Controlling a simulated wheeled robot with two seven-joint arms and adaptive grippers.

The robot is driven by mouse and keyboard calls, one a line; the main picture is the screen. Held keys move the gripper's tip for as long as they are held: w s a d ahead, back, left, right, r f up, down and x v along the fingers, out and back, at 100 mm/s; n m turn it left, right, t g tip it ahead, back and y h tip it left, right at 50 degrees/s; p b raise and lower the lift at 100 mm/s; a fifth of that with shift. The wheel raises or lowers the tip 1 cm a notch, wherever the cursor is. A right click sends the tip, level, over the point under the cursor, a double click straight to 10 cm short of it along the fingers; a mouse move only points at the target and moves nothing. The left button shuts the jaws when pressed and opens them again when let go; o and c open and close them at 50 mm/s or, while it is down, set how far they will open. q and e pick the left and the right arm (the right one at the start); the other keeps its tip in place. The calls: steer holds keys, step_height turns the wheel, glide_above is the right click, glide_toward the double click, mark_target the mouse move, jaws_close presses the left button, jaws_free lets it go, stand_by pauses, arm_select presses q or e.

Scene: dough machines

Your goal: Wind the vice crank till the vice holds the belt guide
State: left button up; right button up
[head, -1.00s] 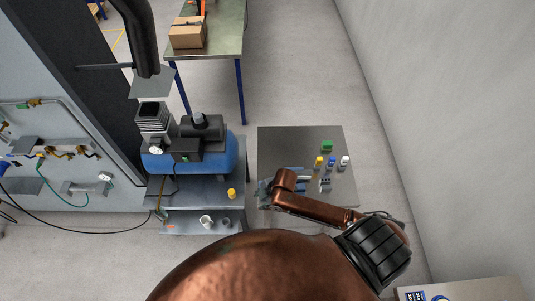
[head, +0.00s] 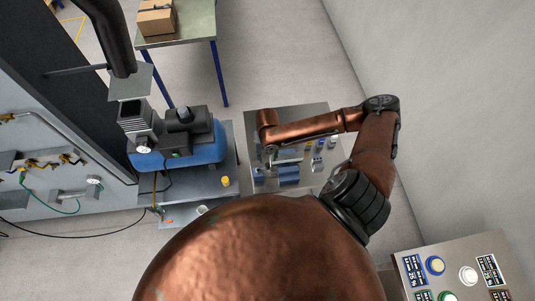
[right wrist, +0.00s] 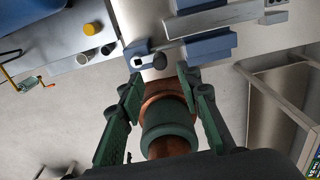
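The blue vice (head: 289,174) is on the metal table in the head view, partly behind my right arm. In the right wrist view its blue blocks (right wrist: 208,48) show at the top, with a grey bar (right wrist: 225,16), perhaps the belt guide, alongside them. In the head view this gripper is mostly hidden under the wrist. My left gripper is out of view.
A blue compressor (head: 205,145) and a yellow cap-like piece (head: 225,181) are on the bench to the left. A button panel (head: 453,270) stands at lower right.

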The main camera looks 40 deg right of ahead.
mark_target(268, 164)
steer(key=shift+s+f, duration=0.1)
steer(key=shift+f, duration=2.95)
steer(key=shift+c, duration=0.5)
